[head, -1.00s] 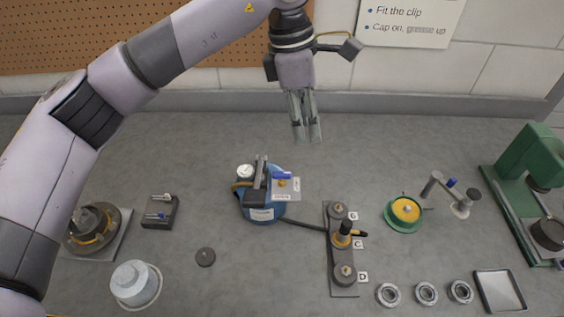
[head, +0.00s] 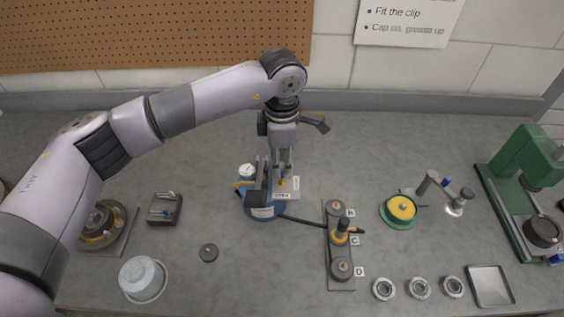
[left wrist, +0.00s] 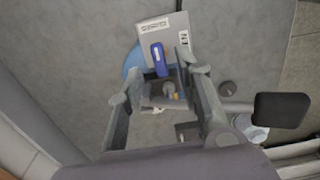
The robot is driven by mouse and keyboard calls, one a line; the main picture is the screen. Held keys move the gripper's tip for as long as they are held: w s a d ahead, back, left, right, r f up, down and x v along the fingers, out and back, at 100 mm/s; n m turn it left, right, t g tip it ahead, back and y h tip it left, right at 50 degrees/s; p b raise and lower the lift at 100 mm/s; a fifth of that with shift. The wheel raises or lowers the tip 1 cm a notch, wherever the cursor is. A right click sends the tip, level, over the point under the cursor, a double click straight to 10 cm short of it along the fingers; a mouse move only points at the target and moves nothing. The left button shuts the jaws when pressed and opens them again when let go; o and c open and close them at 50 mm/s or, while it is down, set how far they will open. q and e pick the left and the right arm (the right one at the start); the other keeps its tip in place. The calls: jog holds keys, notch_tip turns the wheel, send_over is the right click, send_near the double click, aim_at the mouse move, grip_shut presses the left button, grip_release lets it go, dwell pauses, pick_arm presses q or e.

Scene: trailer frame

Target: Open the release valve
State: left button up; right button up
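The blue hand pump (head: 262,211) stands left of centre on the bench, with a white gauge and a dark upright lever. A pale plate (head: 291,190) with small labels sits on its right side. In the left wrist view the plate (left wrist: 165,33) carries a blue valve lever (left wrist: 158,58), with a round grey part and a yellowish bit just below it. My left gripper (head: 284,174) points down at the plate. In the wrist view its fingers (left wrist: 165,78) are apart, on either side of the lever's lower end; I cannot tell whether they touch it. My right gripper is not in view.
A dark hose runs from the pump to a manifold (head: 339,268) marked B, C, D. A yellow-topped green pot (head: 399,210) and a green press (head: 524,180) stand right.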

aim_at(282, 173)
pick_arm(q)
jog(key=shift+f, duration=1.5)
jog(key=shift+c, duration=0.3)
grip_shut()
